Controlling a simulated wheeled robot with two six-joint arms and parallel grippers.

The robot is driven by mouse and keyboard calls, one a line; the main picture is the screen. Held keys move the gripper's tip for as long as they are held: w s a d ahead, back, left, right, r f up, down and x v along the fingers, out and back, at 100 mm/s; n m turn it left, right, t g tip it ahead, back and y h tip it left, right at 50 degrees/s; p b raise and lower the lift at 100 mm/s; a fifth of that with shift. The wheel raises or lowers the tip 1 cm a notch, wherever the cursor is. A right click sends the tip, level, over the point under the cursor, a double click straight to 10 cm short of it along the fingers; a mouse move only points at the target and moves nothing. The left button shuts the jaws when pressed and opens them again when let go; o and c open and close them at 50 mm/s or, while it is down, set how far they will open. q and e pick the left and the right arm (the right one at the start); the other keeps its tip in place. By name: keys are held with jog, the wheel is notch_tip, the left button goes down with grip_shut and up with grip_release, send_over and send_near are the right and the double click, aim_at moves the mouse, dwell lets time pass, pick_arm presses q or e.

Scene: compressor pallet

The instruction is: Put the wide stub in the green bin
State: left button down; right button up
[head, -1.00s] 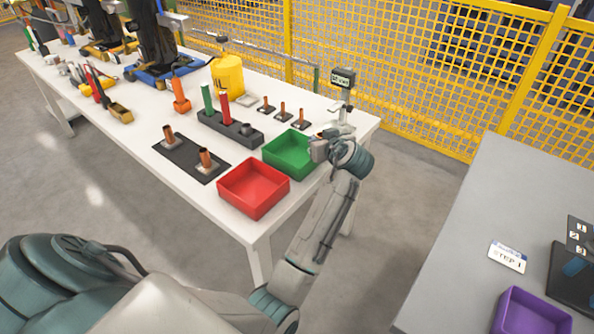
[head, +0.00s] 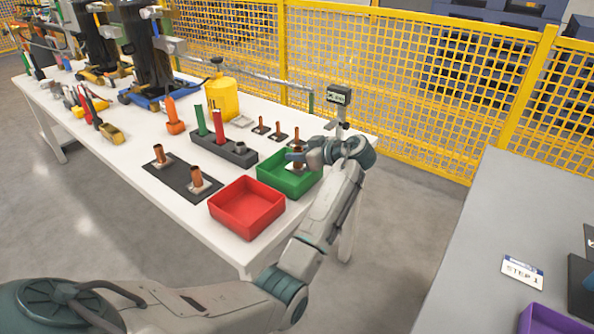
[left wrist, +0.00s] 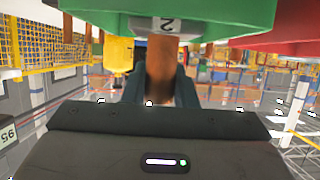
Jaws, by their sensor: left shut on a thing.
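My left gripper (head: 298,156) is shut on a copper stub (head: 297,165), which also shows between the fingers in the left wrist view (left wrist: 162,72). In the head view the stub is within the outline of the green bin (head: 270,182). I cannot tell whether its base touches the bin floor. The gripper hides part of the stub and the bin's far right corner. My right gripper is not in view.
A red bin (head: 247,222) stands in front of the green bin. Two copper stubs stand on a dark mat (head: 172,184) at left. Three thinner copper pieces (head: 279,133) stand behind the green bin, beside a dark block (head: 212,150) holding coloured rods.

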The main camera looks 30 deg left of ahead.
aim_at(300, 167)
pick_arm(q)
notch_tip(300, 167, down, 5)
dwell(0.4)
jog(key=c, duration=1.2)
grip_release()
jog(key=shift+f, duration=0.1)
jog(key=shift+o, duration=0.2)
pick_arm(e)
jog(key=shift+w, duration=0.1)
pick_arm(q)
jog(key=shift+d+r, duration=0.2)
jog(key=shift+d, duration=0.2)
jog(key=v, duration=1.1)
jog(key=shift+b, duration=0.45)
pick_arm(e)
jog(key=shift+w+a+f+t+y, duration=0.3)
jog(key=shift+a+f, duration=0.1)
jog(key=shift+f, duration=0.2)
pick_arm(q)
jog(key=shift+d, duration=0.15)
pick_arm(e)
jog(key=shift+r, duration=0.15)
